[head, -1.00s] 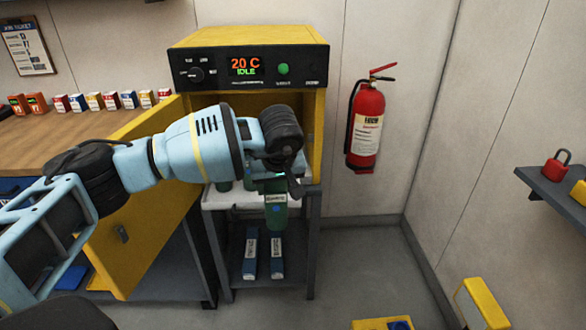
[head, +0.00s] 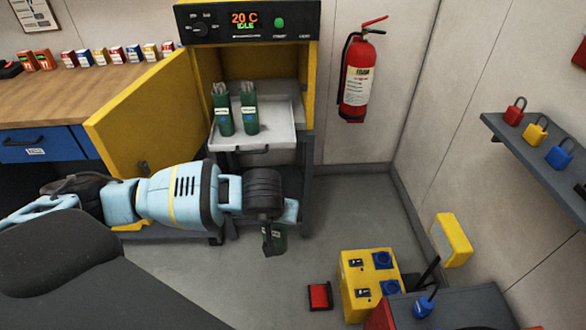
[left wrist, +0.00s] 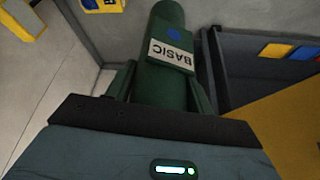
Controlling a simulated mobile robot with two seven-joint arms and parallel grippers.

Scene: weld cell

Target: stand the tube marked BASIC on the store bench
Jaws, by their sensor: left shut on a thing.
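The green tube marked BASIC (left wrist: 165,80) fills the middle of the left wrist view, its label upside down there and a blue dot beside it. My left gripper (left wrist: 160,92) is shut on it, one finger on each side. In the head view the gripper (head: 270,238) is low, in front of the oven stand and above the floor; only a small part of the tube (head: 281,240) shows behind it. A wooden-topped bench (head: 100,90) stands at the left. My right gripper is not in view.
A yellow oven (head: 312,85) has its door (head: 140,115) open to the left. Two green tubes (head: 222,108) (head: 249,107) stand on its white tray (head: 282,125). Several small boxes line the bench's back. A yellow box (head: 352,290) stands at lower right.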

